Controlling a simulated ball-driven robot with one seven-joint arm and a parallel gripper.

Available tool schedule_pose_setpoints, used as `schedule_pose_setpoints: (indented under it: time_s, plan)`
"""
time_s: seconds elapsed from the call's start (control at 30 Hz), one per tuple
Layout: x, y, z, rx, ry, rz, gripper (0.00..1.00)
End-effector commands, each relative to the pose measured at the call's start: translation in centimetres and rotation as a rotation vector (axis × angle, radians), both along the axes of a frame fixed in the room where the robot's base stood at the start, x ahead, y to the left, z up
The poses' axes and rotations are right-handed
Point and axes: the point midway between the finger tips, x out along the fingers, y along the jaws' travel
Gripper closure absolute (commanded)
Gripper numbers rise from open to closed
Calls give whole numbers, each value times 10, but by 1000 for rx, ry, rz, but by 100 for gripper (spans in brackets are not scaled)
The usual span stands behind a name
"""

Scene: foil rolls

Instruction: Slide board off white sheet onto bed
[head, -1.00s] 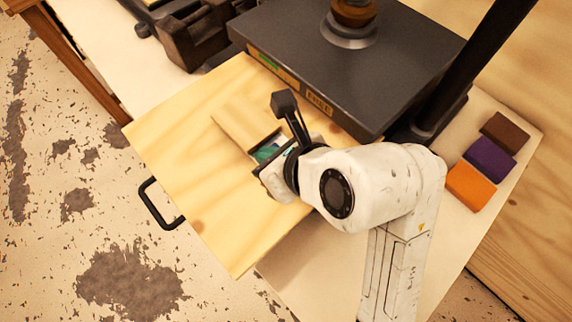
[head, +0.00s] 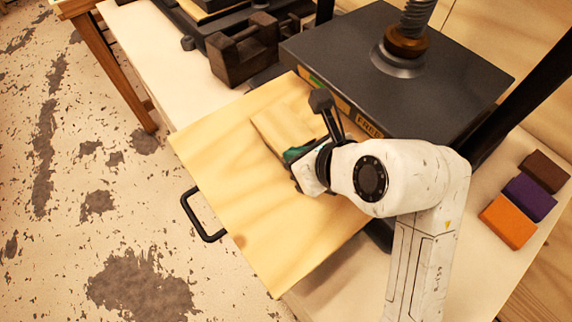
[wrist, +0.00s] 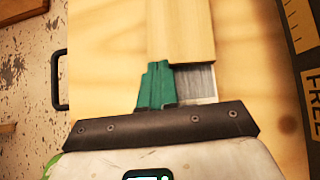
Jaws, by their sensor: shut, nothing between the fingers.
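The board appears to be the small pale wooden slab (head: 285,120) on the large light-wood plate (head: 225,170), which I take for the bed. My gripper (head: 294,154) is shut and low at the slab's near end. In the wrist view its green fingertip (wrist: 156,85) is at the lower left of the slab (wrist: 181,30); I cannot tell whether they touch. A grey-white strip (wrist: 195,84) shows beside the fingertip, at the slab's near end. I cannot tell whether it is the white sheet or part of my gripper. My wrist hides part of the plate.
A dark press block (head: 400,75) with a screw stands right behind the plate. A black handle (head: 200,218) sticks out at its left edge. Orange (head: 508,222), purple (head: 529,197) and brown (head: 544,171) blocks lie at the right. A dark brown holder (head: 243,52) stands at the back.

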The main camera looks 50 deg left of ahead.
Motion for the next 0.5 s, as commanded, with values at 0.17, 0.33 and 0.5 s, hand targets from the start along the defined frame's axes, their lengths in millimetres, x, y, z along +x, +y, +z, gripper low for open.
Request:
schedule_pose_setpoints:
  time_s: [0.17,0.33,0.5]
  plan:
    - [8,20,1,-1,-1,2,100]
    - [9,46,1,-2,-1,2,100]
    - [10,67,1,-2,-1,1,100]
